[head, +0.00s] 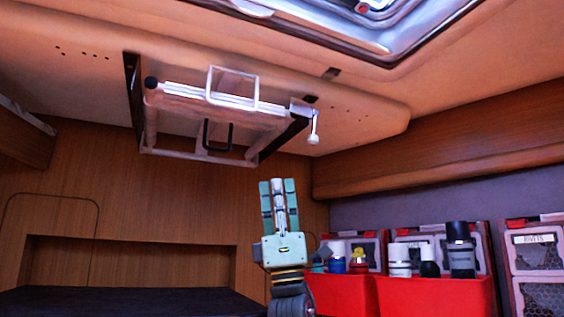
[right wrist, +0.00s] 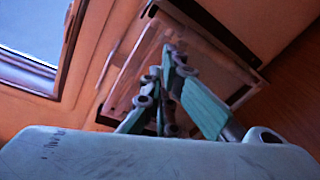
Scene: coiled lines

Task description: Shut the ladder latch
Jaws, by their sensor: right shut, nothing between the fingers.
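The ladder unit (head: 205,115) is folded up against the ceiling in the head view, a pale frame with dark side brackets. A small white latch lever with a round knob (head: 314,138) hangs down at its right end. My right gripper (head: 278,183) points upward below and a little left of the latch, apart from it. Its fingers are close together with nothing held. In the right wrist view the gripper fingers (right wrist: 172,85) show in front of the blurred ladder frame (right wrist: 235,82); I cannot make out the latch there. My left gripper is not in view.
A metal-framed ceiling hatch (head: 375,30) is at the upper right. Red bins (head: 440,295) with bottles and jars stand at the lower right, beside mesh-front boxes (head: 540,255). A wooden beam (head: 450,145) runs along the right wall. The space between gripper and ladder looks clear.

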